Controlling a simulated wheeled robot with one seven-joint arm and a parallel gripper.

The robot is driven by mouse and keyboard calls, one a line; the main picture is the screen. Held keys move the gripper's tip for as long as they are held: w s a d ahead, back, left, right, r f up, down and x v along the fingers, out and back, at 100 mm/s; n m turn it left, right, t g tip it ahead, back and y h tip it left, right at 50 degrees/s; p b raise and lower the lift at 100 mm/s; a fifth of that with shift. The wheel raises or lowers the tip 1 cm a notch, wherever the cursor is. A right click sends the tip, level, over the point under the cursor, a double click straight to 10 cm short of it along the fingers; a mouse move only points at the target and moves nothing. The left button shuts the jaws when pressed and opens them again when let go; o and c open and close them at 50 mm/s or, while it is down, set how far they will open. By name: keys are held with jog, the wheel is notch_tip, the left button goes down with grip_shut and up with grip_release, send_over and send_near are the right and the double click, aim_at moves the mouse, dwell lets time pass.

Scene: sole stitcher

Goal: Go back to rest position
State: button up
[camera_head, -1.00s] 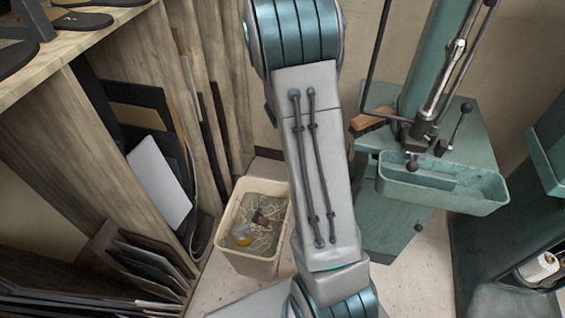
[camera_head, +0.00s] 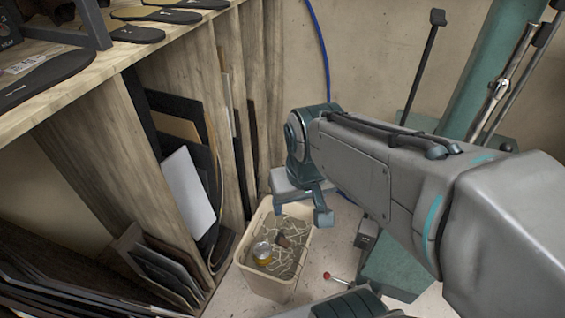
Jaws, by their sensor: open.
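My gripper (camera_head: 300,209) points downward near the middle of the picture, at the end of my grey and teal arm, which reaches in from the right. Its two fingers are apart, with nothing seen between them. In the picture it lies just above the back rim of a beige bin (camera_head: 262,284); I cannot tell its height over the bin. The teal sole stitcher (camera_head: 466,82) stands at the right, and my arm hides much of it.
The bin holds pale shreds, a yellowish can (camera_head: 262,253) and a brown scrap. A wooden shelf (camera_head: 95,60) at the left bears dark soles, with sheets stacked upright below. A red-knobbed lever (camera_head: 327,276) shows near the floor. A blue cable (camera_head: 322,45) hangs on the wall.

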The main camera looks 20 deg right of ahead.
jog(key=shift+s, duration=0.1)
jog(key=p+v, duration=0.2)
jog(key=w+p+v, duration=0.1)
jog(key=p+v, duration=0.1)
jog(key=v, duration=0.1)
jog(key=shift+d+p, duration=0.1)
jog(key=shift+p, duration=0.2)
dwell(0.7)
